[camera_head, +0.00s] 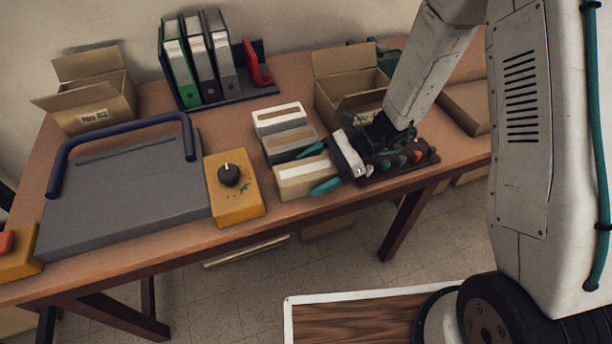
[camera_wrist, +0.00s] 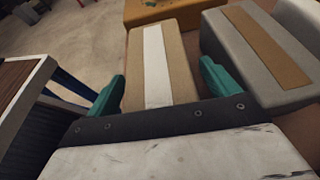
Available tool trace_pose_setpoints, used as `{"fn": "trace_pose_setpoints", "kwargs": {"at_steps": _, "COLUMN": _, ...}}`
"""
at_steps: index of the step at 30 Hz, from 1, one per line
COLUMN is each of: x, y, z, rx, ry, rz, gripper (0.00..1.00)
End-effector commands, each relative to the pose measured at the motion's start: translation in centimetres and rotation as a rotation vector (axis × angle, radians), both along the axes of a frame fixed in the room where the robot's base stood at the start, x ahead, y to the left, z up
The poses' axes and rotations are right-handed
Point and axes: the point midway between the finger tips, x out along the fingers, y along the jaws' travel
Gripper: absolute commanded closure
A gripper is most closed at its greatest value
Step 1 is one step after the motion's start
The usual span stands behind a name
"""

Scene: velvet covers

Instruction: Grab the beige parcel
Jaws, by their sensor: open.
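The beige parcel (camera_head: 293,185), a box with a white strip along its top, lies on the table in the front of a row of three parcels. It also shows in the wrist view (camera_wrist: 183,65), reaching away from my gripper. My gripper (camera_head: 319,168) is open at the parcel's right end. In the wrist view my gripper (camera_wrist: 160,88) has one teal finger on each side of the parcel's near end. The right finger is in the gap beside the grey parcel. I cannot tell whether either finger touches the parcel.
A grey parcel (camera_head: 283,146) with a tan strip sits close behind the beige one, and a white parcel (camera_head: 271,119) is behind that. A yellow box with a black knob (camera_head: 232,196) stands left. An open carton (camera_head: 334,90) is behind my gripper.

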Motion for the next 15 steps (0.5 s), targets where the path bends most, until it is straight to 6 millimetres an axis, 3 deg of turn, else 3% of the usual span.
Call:
{"fn": "trace_pose_setpoints", "kwargs": {"at_steps": 2, "x": -0.01, "y": -0.02, "z": 0.02, "rx": 0.0, "ry": 0.0, "rz": 0.0, "gripper": 0.13}}
{"fn": "trace_pose_setpoints", "kwargs": {"at_steps": 3, "x": -0.01, "y": -0.02, "z": 0.02, "rx": 0.0, "ry": 0.0, "rz": 0.0, "gripper": 0.18}}
{"fn": "trace_pose_setpoints", "kwargs": {"at_steps": 9, "x": 0.0, "y": -0.03, "z": 0.02, "rx": 0.0, "ry": -0.001, "rz": 0.0, "gripper": 0.74}}
{"fn": "trace_pose_setpoints", "kwargs": {"at_steps": 15, "x": 0.02, "y": -0.04, "z": 0.07, "rx": 0.001, "ry": -0.001, "rz": 0.0, "gripper": 0.75}}
